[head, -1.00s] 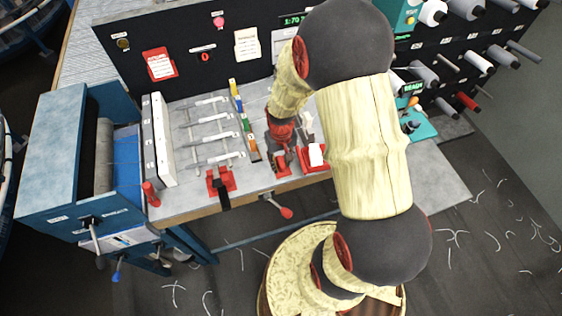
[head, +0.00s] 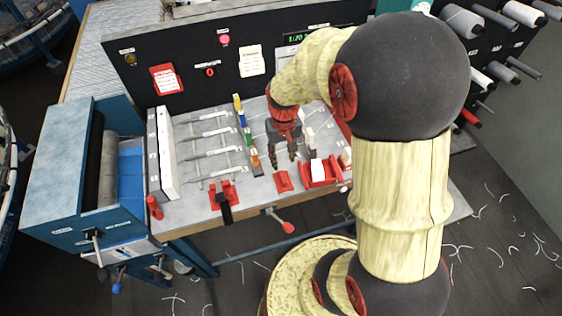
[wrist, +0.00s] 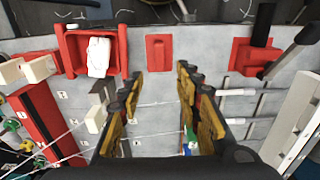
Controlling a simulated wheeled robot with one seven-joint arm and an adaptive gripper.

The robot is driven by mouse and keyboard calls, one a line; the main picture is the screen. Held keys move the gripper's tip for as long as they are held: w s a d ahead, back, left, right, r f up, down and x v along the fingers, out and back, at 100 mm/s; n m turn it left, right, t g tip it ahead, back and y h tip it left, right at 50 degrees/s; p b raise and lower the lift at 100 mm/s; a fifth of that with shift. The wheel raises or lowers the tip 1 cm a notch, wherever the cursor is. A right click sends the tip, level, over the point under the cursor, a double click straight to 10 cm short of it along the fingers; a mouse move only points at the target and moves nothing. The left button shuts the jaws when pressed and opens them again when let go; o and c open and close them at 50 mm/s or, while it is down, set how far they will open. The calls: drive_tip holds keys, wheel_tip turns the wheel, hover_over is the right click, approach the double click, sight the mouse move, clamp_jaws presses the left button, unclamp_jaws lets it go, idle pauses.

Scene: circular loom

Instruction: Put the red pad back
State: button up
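The red pad (head: 283,181) is a small flat rectangle near the front edge of the grey bench, between a red tray and a red clamp. In the wrist view the pad (wrist: 160,53) lies flat ahead of the fingertips, apart from them. My gripper (head: 284,162) points down over the bench, just behind the pad. In the wrist view the gripper (wrist: 157,80) has its fingers spread with nothing between them. Whether the pad sits in a recess or on the plain surface cannot be told.
The red tray (head: 331,177) holding a white block stands right of the pad; the red clamp (head: 221,196) with a black handle stands left. A rail of coloured blocks (head: 247,140) and several metal bars lie behind to the left. A black panel (head: 150,50) closes the back.

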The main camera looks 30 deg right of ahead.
drive_tip(key=s+a+r+n+t, duration=0.1)
drive_tip(key=s+a+r+t, duration=0.1)
drive_tip(key=s+a+r, duration=0.2)
drive_tip(key=s+a+r+n+t, duration=0.1)
drive_tip(key=s+a+r, duration=0.3)
drive_tip(key=r, duration=0.7)
drive_tip(key=s+a+r+n+t, duration=0.1)
drive_tip(key=s+a+r+t, duration=0.1)
drive_tip(key=s+a+r, duration=0.2)
wheel_tip(320, 180, up, 4)
drive_tip(key=shift+f+t, duration=0.2)
drive_tip(key=shift+t, duration=0.1)
drive_tip(key=shift+s, duration=0.1)
wheel_tip(320, 180, down, 11)
drive_tip(key=b, duration=1.1)
drive_tip(key=shift+r, duration=0.15)
drive_tip(key=shift+c, duration=0.3)
drive_tip(key=shift+a, duration=0.1)
drive_tip(key=shift+c, duration=0.2)
